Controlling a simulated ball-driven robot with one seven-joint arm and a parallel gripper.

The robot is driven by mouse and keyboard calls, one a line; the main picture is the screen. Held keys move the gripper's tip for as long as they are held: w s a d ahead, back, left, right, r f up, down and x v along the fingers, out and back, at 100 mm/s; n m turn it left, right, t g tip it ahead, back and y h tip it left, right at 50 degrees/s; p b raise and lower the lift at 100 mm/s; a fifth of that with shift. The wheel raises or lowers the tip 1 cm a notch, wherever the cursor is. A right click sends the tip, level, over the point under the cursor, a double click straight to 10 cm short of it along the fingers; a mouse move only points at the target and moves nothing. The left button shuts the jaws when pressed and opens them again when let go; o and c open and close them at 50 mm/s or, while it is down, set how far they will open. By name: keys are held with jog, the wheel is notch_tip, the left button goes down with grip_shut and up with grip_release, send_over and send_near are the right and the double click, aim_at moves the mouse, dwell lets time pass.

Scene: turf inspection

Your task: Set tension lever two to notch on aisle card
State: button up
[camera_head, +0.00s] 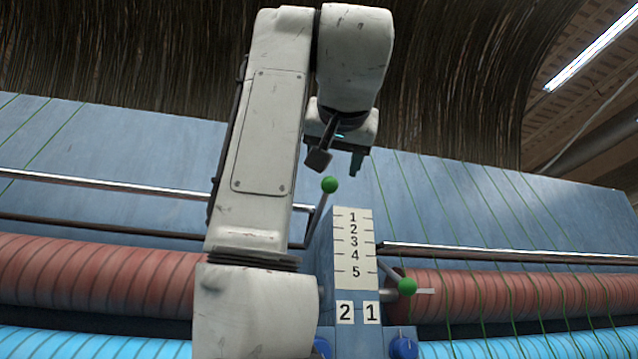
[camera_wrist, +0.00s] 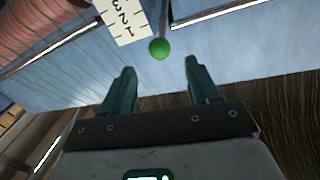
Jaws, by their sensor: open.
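Lever two, on the side of the plate marked 2 (camera_head: 345,313), has a green ball knob (camera_head: 329,184) and stands raised, its knob a little above the 1 mark of the notch scale (camera_head: 352,245). My gripper (camera_head: 338,164) is open and empty, just above that knob. In the wrist view the green knob (camera_wrist: 159,49) lies just beyond and between my open fingertips (camera_wrist: 158,72), with no contact seen. Lever one, on the side marked 1, has its green knob (camera_head: 407,286) low, below the 5 mark. I cannot make out an aisle card.
Red ribbed rollers (camera_head: 90,275) and blue ones (camera_head: 90,343) lie on both sides of the blue lever housing. Metal rails (camera_head: 500,254) run across, and green yarns (camera_head: 480,200) slant over the right side. Blue knobs (camera_head: 404,347) sit at the housing's foot.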

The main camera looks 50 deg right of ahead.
aim_at(330, 183)
jog(key=p+x, duration=0.3)
jog(key=x, duration=0.7)
jog(key=shift+w, duration=0.1)
jog(key=shift+f, duration=0.1)
grip_shut()
dwell(0.3)
